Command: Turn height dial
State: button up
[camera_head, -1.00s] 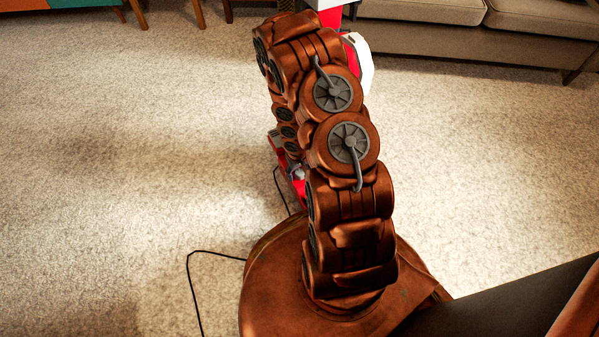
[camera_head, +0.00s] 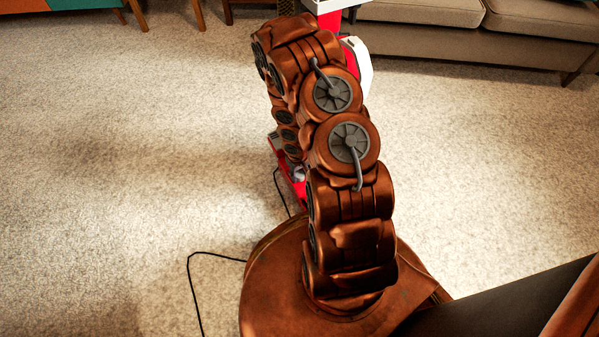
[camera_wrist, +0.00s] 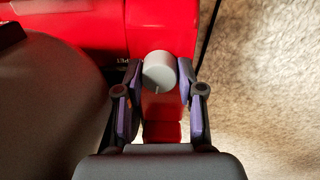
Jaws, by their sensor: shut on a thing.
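The height dial (camera_wrist: 159,72) is a light grey round knob with a dark mark line near its lower edge. It sits on a red machine body (camera_wrist: 161,27) in the wrist view. My gripper (camera_wrist: 159,80) has one finger on each side of the dial and is shut on it. In the head view my arm hides the dial and my gripper. Parts of the red and white machine (camera_head: 357,68) show behind my arm, and a red lower part (camera_head: 298,190) shows to its left.
A thin black cord (camera_head: 192,290) lies on the pale carpet (camera_head: 110,200) left of my base. A beige sofa (camera_head: 430,45) stands at the back right, and wooden furniture legs show at the back left. The carpet on both sides is mostly clear.

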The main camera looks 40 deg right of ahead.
aim_at(298, 176)
jog(key=shift+n+p, duration=0.4)
jog(key=shift+n, duration=0.7)
jog(key=o, duration=1.1)
jog(key=shift+o, duration=0.2)
notch_tip(298, 176, up, 12)
jog(key=shift+a, duration=0.3)
jog(key=shift+s, duration=0.1)
